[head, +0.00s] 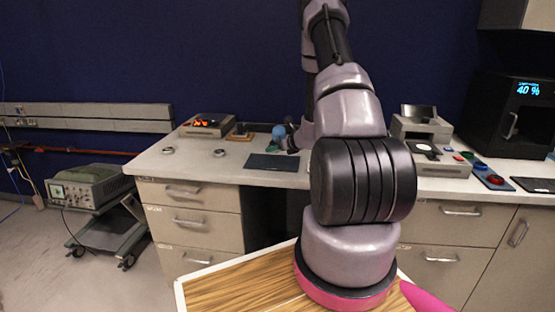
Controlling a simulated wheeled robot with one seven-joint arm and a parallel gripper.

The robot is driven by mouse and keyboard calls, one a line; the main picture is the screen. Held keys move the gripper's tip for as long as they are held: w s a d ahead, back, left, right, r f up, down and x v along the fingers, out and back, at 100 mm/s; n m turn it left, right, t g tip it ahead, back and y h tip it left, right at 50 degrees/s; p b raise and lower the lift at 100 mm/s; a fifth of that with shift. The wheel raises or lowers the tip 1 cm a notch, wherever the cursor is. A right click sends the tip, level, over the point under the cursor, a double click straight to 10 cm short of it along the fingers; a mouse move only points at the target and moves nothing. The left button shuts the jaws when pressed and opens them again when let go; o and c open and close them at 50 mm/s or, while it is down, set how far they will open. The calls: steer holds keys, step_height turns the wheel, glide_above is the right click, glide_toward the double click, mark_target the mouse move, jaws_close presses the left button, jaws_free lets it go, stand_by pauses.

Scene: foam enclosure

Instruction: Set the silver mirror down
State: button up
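My arm rises in the middle of the head view and reaches over the white bench. Its end, my gripper (285,145), shows only as a small dark shape left of the arm links, above or near the dark mat. Its fingers are too small and too covered to tell open from shut. A small blue rounded thing (279,131) shows right beside it; I cannot tell whether it is held. I cannot pick out the silver mirror with certainty; it may be hidden behind my arm or at the gripper.
The bench (210,170) carries a dark flat mat (272,162), two small ring-shaped pieces (168,151), a box with an orange display (207,125), and grey equipment (422,127) at right. A black machine (510,113) reads 40 %. Bare bench top lies left of the mat.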

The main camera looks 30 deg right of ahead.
steer(key=shift+f, duration=2.15)
steer(key=shift+a, duration=0.1)
steer(key=o, duration=1.4)
steer(key=shift+f, duration=0.15)
